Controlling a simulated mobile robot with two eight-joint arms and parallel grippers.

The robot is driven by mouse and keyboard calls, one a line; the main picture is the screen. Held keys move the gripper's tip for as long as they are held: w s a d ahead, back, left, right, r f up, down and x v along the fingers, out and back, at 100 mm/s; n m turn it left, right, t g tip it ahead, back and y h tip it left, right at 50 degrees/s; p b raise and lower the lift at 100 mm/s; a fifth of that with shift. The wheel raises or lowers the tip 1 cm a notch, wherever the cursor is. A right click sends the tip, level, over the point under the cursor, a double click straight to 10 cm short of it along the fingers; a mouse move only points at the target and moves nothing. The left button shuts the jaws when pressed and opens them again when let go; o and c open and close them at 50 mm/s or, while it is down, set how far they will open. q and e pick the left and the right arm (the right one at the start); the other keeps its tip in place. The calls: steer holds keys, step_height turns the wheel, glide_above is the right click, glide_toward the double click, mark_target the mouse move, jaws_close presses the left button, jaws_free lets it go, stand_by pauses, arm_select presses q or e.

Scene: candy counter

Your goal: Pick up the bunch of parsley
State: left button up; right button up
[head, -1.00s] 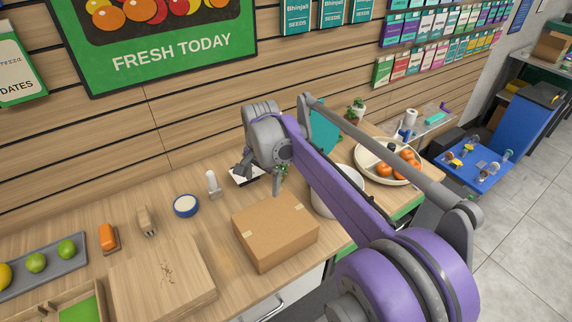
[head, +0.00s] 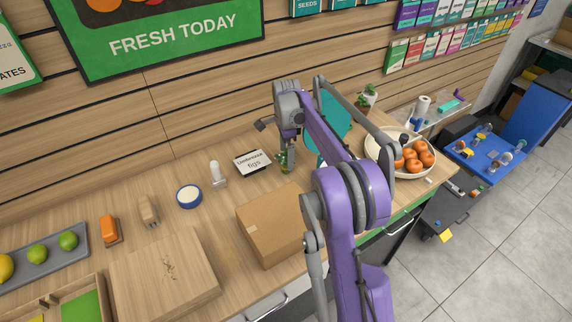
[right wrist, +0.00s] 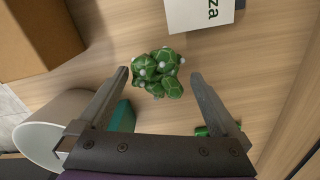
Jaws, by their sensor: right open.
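The bunch of parsley (right wrist: 158,73) appears in the right wrist view as a dark green faceted clump with pale spots, lying on the wooden counter. My right gripper (right wrist: 160,76) is open, with one finger on each side of the clump in the picture. I see no finger touching it, and the height above it is hard to judge. In the head view, a small patch of green (head: 283,158) shows at the end of my right arm, mostly hidden by the gripper. My left gripper is not in view.
A cardboard box (head: 270,225) stands close in front. A lettered card (head: 252,161) is just left of the gripper. A teal panel (head: 330,125) and a bowl of orange fruit (head: 376,150) stand to the right. A pale round container (right wrist: 50,135) shows in the wrist view.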

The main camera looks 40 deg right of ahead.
mark_target(285, 164)
steer(key=f, duration=0.4)
steer(key=shift+a+f, duration=0.2)
steer(key=shift+f, duration=0.1)
steer(key=c, duration=1.5)
